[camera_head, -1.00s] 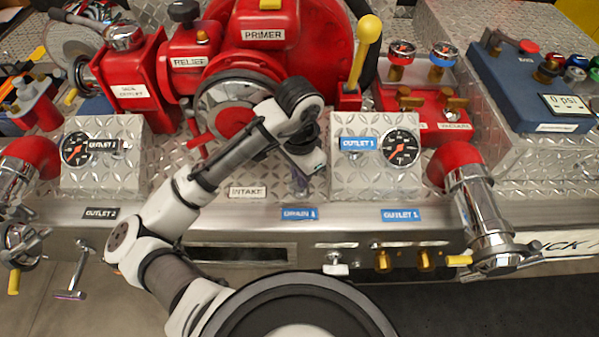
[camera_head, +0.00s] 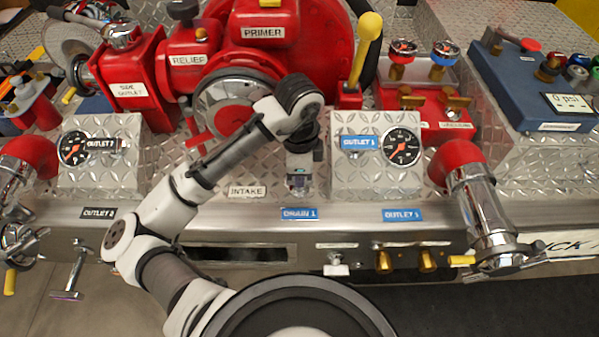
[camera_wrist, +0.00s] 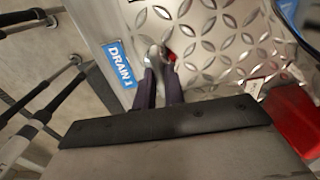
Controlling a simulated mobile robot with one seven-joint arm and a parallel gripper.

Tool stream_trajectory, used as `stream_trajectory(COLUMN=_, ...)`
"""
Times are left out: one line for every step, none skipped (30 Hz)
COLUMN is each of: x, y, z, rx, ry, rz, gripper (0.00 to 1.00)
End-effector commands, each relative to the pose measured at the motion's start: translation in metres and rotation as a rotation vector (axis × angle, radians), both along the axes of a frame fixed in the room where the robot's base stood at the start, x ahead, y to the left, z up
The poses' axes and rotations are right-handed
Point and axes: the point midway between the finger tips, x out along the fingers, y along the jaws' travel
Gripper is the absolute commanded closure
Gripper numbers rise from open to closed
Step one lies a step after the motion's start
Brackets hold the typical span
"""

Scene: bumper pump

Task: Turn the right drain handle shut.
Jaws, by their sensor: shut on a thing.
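The right drain handle, a small chrome piece (camera_wrist: 153,53) with a bit of red beside it, stands on the diamond plate next to the blue "DRAIN 1" label (camera_wrist: 122,63). My gripper (camera_wrist: 160,78) is shut on it; the dark fingers cover much of it, so its exact angle is hard to tell. In the head view, my gripper (camera_head: 299,184) points down just above the blue label (camera_head: 299,214), and the handle is mostly hidden there.
The "OUTLET 1" gauge box (camera_head: 372,180) stands close to the right of my gripper. The red pump (camera_head: 265,55) and a yellow-knobbed lever (camera_head: 367,45) are behind. A chrome outlet pipe (camera_head: 480,210) is farther right. The steel front ledge (camera_head: 240,222) runs below.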

Motion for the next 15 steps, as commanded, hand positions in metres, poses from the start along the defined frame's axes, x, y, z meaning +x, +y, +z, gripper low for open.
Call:
stream_trajectory(x=0.0003, y=-0.0002, z=0.0004, rx=-0.001, ry=-0.001, rz=-0.006, gripper=1.00)
stream_trajectory(x=0.0003, y=-0.0002, z=0.0004, rx=-0.001, ry=-0.002, rz=-0.009, gripper=1.00)
stream_trajectory(x=0.0003, y=-0.0002, z=0.0005, rx=-0.001, ry=-0.002, rz=-0.011, gripper=1.00)
stream_trajectory(x=0.0003, y=-0.0002, z=0.0005, rx=-0.001, ry=-0.002, rz=-0.013, gripper=1.00)
stream_trajectory(x=0.0003, y=-0.0002, z=0.0005, rx=-0.001, ry=-0.002, rz=-0.014, gripper=1.00)
stream_trajectory(x=0.0003, y=-0.0002, z=0.0005, rx=-0.001, ry=-0.002, rz=-0.014, gripper=1.00)
stream_trajectory(x=0.0003, y=-0.0003, z=0.0006, rx=-0.001, ry=-0.002, rz=-0.015, gripper=1.00)
stream_trajectory(x=0.0003, y=-0.0002, z=0.0006, rx=-0.001, ry=-0.002, rz=-0.015, gripper=1.00)
stream_trajectory(x=0.0003, y=-0.0002, z=0.0006, rx=-0.001, ry=-0.002, rz=-0.015, gripper=1.00)
stream_trajectory(x=0.0003, y=-0.0002, z=0.0006, rx=-0.001, ry=-0.002, rz=-0.015, gripper=1.00)
stream_trajectory(x=0.0003, y=-0.0002, z=0.0006, rx=-0.001, ry=-0.002, rz=-0.015, gripper=1.00)
stream_trajectory(x=0.0003, y=-0.0002, z=0.0006, rx=-0.001, ry=-0.002, rz=-0.015, gripper=1.00)
stream_trajectory(x=0.0003, y=-0.0002, z=0.0006, rx=-0.001, ry=-0.002, rz=-0.015, gripper=1.00)
stream_trajectory(x=0.0003, y=-0.0002, z=0.0006, rx=-0.001, ry=-0.002, rz=-0.014, gripper=1.00)
stream_trajectory(x=0.0003, y=-0.0002, z=0.0006, rx=-0.001, ry=-0.002, rz=-0.014, gripper=0.86)
